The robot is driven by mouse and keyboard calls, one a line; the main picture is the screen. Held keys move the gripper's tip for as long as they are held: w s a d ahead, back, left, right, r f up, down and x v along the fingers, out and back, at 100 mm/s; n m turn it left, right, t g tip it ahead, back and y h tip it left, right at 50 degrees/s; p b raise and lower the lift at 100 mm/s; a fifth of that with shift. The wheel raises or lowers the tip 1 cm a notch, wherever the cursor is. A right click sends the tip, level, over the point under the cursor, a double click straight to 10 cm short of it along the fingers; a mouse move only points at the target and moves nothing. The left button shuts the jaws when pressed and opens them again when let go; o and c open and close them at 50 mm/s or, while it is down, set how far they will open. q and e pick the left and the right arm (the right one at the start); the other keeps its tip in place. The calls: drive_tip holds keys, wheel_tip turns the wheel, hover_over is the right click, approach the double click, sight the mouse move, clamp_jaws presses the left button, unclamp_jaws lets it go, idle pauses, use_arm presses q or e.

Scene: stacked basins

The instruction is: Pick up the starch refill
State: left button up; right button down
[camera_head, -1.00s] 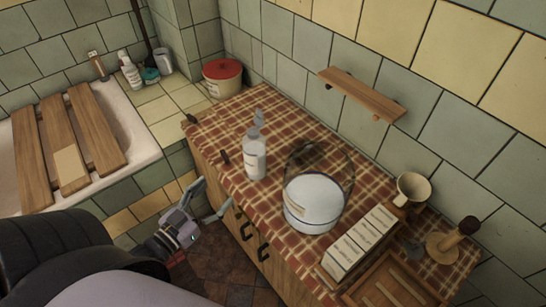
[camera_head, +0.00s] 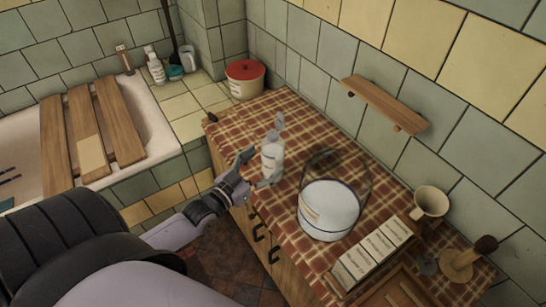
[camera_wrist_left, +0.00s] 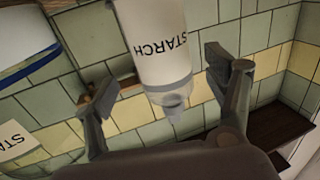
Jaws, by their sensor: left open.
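The white bottle marked STARCH (camera_head: 271,160) stands upright on the checked cloth near the counter's front edge. My left gripper (camera_head: 258,169) is open at the bottle's near side. One finger is to its left and the other is low by its front. In the left wrist view, the bottle (camera_wrist_left: 155,45) appears upside down, between the two spread fingers of the gripper (camera_wrist_left: 162,88). I cannot tell whether either finger touches it. My right gripper is not in view.
A white enamel bucket (camera_head: 328,212) with a raised wire handle stands right of the bottle. A red-lidded pot (camera_head: 245,82) stands at the back. Bare cloth surrounds the bottle's far side.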

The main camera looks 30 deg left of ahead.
sight(274, 151)
use_arm(q)
drive_tip(key=w, duration=0.5)
drive_tip(key=shift+d, duration=0.15)
drive_tip(key=shift+r, duration=0.1)
drive_tip(key=shift+c, duration=0.3)
drive_tip(key=c, duration=1.8)
drive_tip(key=shift+o, duration=0.2)
wheel_tip(274, 151, up, 20)
drive_tip(key=p, duration=0.3)
drive_tip(key=shift+r, duration=0.1)
